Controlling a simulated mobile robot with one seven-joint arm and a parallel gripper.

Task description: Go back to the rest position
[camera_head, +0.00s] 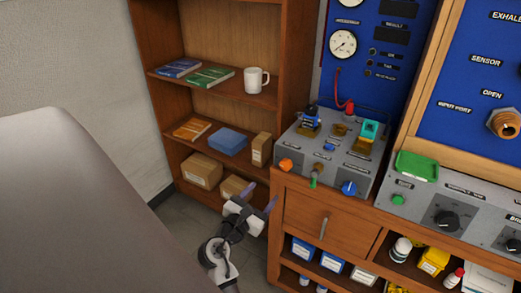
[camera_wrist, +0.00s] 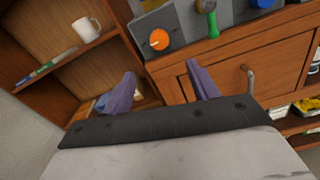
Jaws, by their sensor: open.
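My gripper (camera_head: 260,198) is in the lower middle of the head view, in front of the bookshelf and left of the testbench drawer. Its two purplish fingers (camera_wrist: 160,88) are spread apart in the wrist view, with nothing between them. The gripper is apart from the bench and the shelf. The grey testbench console (camera_head: 335,150) stands to its right, with an orange knob (camera_head: 285,165) at its near left corner; this knob also shows in the wrist view (camera_wrist: 159,39).
A wooden bookshelf (camera_head: 145,75) holds books, a white mug (camera_head: 256,80) and boxes. The bench's drawer (camera_head: 325,222) is closed; bottles and boxes fill the open compartments below. Bare floor (camera_head: 190,225) lies left of my gripper. A blue gauge panel (camera_head: 375,60) stands behind the console.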

